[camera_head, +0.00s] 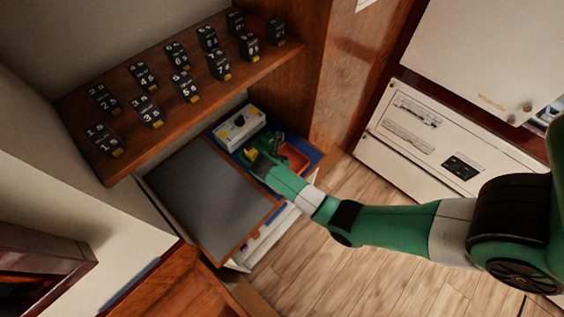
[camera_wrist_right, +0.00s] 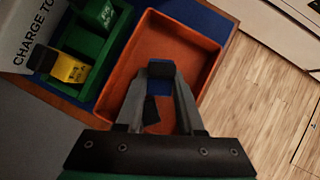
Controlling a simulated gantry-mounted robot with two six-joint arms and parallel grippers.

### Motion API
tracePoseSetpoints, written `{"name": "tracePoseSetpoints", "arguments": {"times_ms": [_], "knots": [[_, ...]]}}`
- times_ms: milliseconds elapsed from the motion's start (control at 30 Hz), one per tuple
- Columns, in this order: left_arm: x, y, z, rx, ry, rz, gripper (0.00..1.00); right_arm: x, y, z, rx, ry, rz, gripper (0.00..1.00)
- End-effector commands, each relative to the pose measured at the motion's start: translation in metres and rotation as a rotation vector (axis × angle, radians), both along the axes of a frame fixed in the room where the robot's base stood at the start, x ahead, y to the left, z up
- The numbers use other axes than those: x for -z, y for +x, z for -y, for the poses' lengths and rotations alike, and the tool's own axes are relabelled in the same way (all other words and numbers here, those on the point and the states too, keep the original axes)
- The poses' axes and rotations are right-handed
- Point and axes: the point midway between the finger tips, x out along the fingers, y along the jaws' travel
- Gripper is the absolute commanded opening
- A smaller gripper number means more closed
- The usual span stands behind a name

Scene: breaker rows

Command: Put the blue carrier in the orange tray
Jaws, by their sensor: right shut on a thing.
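My right gripper (camera_wrist_right: 160,72) is shut on the blue carrier (camera_wrist_right: 158,88), which shows as a small blue patch with dark parts between the fingers. In the right wrist view the carrier appears over the orange tray (camera_wrist_right: 205,40), within its outline; I cannot tell whether it touches the tray floor. The tray is an open box with raised walls, its near part hidden by the gripper. In the head view the orange tray (camera_head: 297,157) lies just right of my right gripper (camera_head: 262,155), and the carrier cannot be made out. My left gripper is not in view.
A green holder (camera_wrist_right: 95,48) with a yellow-and-black block (camera_wrist_right: 70,68) and a green block stands left of the tray. A white box (camera_head: 238,127) with lettering is beside it. Above is a wooden shelf (camera_head: 130,120) with several black numbered breakers. A grey mat (camera_head: 210,195) lies left.

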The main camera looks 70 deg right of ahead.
Motion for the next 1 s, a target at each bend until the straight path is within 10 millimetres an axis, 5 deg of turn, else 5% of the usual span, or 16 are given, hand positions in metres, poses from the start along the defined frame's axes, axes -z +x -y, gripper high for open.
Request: {"name": "tracePoseSetpoints", "arguments": {"times_ms": [167,567,1000], "knots": [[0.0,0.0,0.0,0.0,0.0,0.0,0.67,0.0,0.0,0.0,0.0,0.0,0.0,0.66],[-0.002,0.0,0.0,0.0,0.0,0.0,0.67,-0.008,0.001,-0.003,-0.002,-0.001,0.003,0.67],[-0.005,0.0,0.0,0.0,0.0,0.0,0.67,-0.088,-0.001,-0.054,-0.003,-0.002,0.004,0.67]]}}
